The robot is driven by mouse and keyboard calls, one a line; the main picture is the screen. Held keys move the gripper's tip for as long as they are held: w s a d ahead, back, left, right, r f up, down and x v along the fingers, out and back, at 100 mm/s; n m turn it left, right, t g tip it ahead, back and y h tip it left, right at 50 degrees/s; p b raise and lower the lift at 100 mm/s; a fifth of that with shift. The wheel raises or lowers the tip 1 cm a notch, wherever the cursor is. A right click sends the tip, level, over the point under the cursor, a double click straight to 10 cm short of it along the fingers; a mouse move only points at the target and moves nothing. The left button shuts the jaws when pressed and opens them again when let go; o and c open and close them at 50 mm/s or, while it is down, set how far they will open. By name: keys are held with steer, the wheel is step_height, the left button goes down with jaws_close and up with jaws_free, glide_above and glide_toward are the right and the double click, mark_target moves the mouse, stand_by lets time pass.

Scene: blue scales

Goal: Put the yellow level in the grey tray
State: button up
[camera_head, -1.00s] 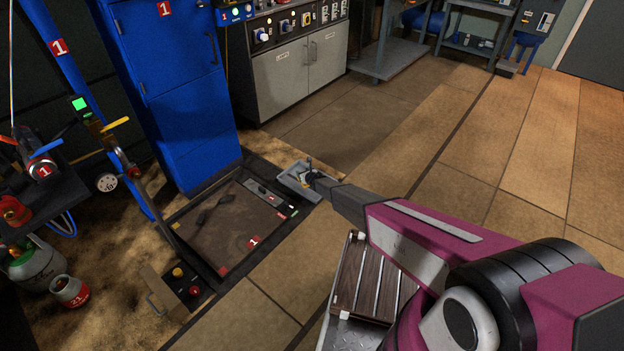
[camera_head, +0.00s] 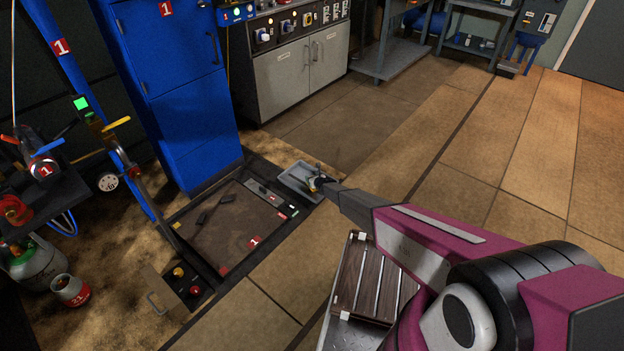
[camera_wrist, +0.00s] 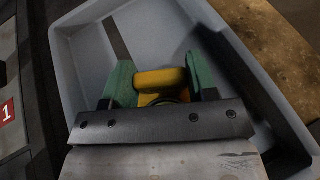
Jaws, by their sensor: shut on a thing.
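The grey tray (camera_wrist: 80,65) fills much of the wrist view. It also shows in the head view (camera_head: 290,180), on the floor-level platform's right edge. My gripper (camera_wrist: 160,88) is over the tray, with its green fingertips shut on the yellow level (camera_wrist: 160,78). The level lies between the fingers, above the tray's inside; I cannot tell whether it touches the tray bottom. In the head view my gripper (camera_head: 316,182) is at the tray's right side, and the level is too small there to make out clearly.
A dark platform (camera_head: 225,235) with several small items lies left of the tray. A blue cabinet (camera_head: 185,90) stands behind it. A slatted wooden surface (camera_head: 370,285) is below my arm. The tiled floor to the right is clear.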

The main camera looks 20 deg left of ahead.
steer(key=shift+f, duration=0.1)
steer(key=o, duration=0.9)
steer(key=shift+o, duration=0.2)
